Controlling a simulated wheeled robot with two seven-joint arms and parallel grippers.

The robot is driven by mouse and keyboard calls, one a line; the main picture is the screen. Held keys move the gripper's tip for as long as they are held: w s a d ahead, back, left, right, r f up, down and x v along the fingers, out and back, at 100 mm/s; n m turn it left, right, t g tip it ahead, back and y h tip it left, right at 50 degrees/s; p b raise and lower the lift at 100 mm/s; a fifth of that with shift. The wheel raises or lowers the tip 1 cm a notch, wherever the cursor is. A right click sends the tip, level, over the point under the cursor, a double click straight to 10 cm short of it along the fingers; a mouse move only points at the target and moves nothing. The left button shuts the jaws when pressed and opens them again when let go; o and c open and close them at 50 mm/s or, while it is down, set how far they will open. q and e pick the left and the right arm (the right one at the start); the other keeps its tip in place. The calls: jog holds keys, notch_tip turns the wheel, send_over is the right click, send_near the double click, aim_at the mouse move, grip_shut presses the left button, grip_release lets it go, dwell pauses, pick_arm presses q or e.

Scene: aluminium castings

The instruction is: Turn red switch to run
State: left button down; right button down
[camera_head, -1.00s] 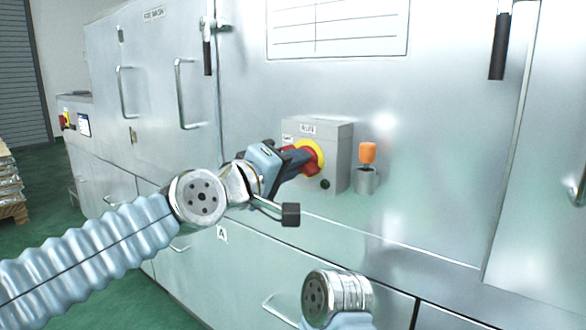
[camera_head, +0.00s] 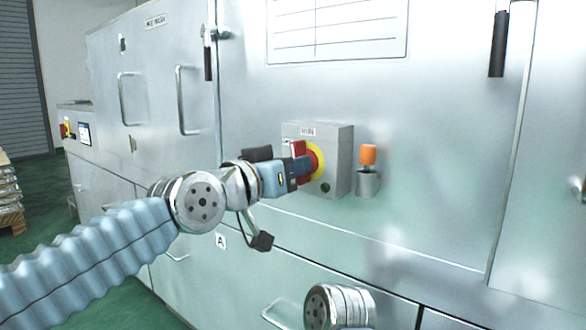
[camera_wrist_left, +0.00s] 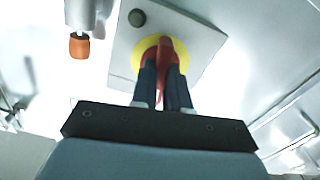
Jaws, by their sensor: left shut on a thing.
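The red switch (camera_head: 316,160) sits on a yellow disc on the front of a grey box fixed to the machine's metal face. My left gripper (camera_head: 300,166) is at the switch and shut on its red handle. In the left wrist view the two dark fingers (camera_wrist_left: 161,88) lie on either side of the red handle (camera_wrist_left: 166,55), in front of the yellow disc (camera_wrist_left: 147,44). The grey box (camera_head: 338,150) carries a label at its top and a dark round button (camera_head: 325,188) below the switch. My right gripper is not in view; only part of my right arm shows at the bottom.
An orange-topped part (camera_head: 368,155) in a metal holder is just right of the box; it also shows in the left wrist view (camera_wrist_left: 79,47). Door handles (camera_head: 187,100) stand out at the left. A black lever (camera_head: 498,45) hangs at upper right.

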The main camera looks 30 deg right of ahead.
pick_arm(q)
jog(key=shift+m, duration=1)
jog(key=c, duration=1.1)
grip_release()
jog(key=shift+b+v, duration=2.7)
jog(key=shift+v, duration=4.15)
